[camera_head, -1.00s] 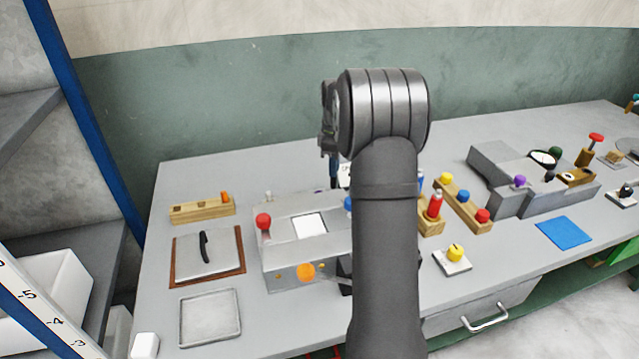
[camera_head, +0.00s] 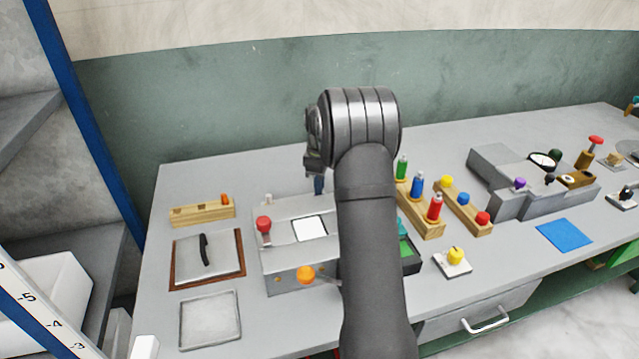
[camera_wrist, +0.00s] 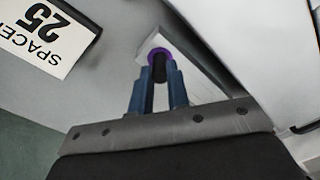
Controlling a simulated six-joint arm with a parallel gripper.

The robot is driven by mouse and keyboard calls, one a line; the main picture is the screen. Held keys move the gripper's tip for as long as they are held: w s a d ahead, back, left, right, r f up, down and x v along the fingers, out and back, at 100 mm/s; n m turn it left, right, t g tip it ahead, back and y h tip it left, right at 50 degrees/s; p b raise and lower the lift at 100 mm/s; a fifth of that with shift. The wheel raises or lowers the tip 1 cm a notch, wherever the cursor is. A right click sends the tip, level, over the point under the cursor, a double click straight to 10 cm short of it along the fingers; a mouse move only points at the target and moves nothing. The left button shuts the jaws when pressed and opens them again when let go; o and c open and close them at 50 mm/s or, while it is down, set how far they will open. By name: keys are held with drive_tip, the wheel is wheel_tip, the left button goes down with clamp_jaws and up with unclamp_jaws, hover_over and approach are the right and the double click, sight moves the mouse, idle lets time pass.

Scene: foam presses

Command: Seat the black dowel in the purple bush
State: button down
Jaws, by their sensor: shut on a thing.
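The black dowel (camera_wrist: 160,72) is between the blue fingers of my gripper (camera_wrist: 159,88) in the wrist view, and the gripper is shut on it. The purple bush (camera_wrist: 154,52) shows as a ring around the dowel's far end, on a light grey block (camera_wrist: 193,75). The dowel lines up with the ring, but I cannot tell whether it is inside it or above it. In the head view the blue fingers (camera_head: 319,184) hang behind the grey press; dowel and bush are hidden there.
A white card reading "SPACER 25" (camera_wrist: 45,35) lies near the bush in the wrist view. The grey press with a red knob (camera_head: 264,224) stands close to the gripper. Wooden racks with coloured plungers (camera_head: 465,207) are to the right.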

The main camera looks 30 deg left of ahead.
drive_tip(key=c, duration=1.4)
unclamp_jaws()
wheel_tip(320, 180, up, 12)
drive_tip(key=shift+r, duration=0.1)
wheel_tip(320, 180, down, 12)
drive_tip(key=shift+f, duration=0.15)
drive_tip(key=shift+r, duration=2)
